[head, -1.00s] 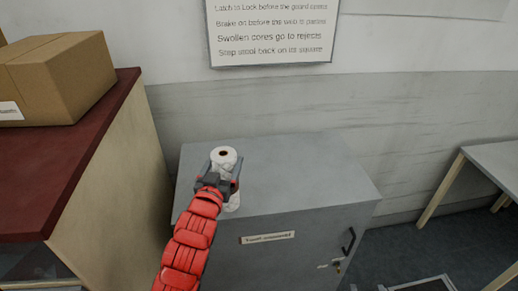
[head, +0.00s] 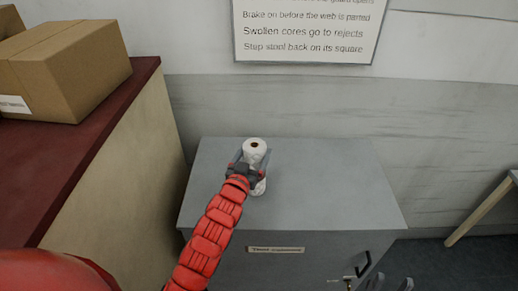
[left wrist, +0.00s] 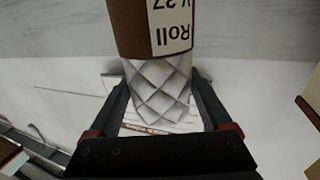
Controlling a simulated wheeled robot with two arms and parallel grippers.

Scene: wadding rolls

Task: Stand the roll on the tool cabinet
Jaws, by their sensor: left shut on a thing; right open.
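My left gripper (head: 251,162) is shut on the white roll (head: 256,154), around its middle. The roll stands upright, with its brown core hole facing up, over the left part of the grey tool cabinet (head: 330,190). I cannot tell if its lower end touches the top. In the left wrist view the roll (left wrist: 160,92) shows a quilted pattern and a brown band with a label, between both fingers. My right gripper (head: 390,284) shows only its grey fingertips at the bottom edge, apart and empty, in front of the cabinet.
A dark red counter (head: 85,135) with cardboard boxes (head: 70,70) stands left of the cabinet. A wall sign (head: 305,30) hangs behind. The cabinet top right of the roll is clear. A table leg (head: 480,212) is at right.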

